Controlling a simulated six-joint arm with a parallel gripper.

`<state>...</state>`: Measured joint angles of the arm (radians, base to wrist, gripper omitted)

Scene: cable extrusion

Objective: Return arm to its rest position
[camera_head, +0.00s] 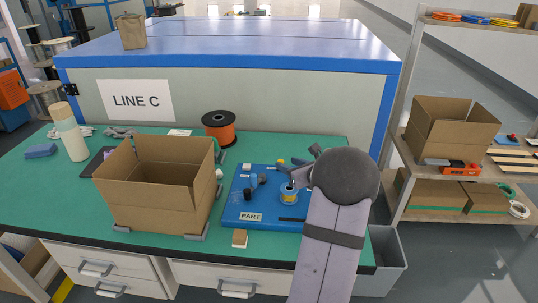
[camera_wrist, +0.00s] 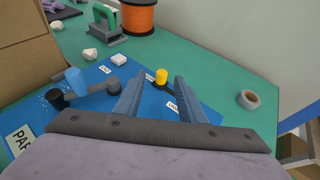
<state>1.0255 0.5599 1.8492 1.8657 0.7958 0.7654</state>
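My arm rises from the bottom of the head view, and its rounded grey joint stands over the right part of the blue PART board (camera_head: 232,208). My gripper (camera_head: 298,174) is above that board, partly hidden by the joint. In the wrist view my gripper (camera_wrist: 160,80) has its two fingers apart. Blue board and a small yellow-topped peg (camera_wrist: 162,76) show in and beyond the gap. I see nothing held between the fingers. A small blue and yellow spool (camera_head: 289,193) sits on the board close to the gripper in the head view.
An open cardboard box (camera_head: 152,205) stands left of the board on the green table. Behind are an orange cable reel (camera_head: 219,128) and the LINE C cabinet (camera_head: 220,90). Shelves (camera_head: 470,177) stand at right.

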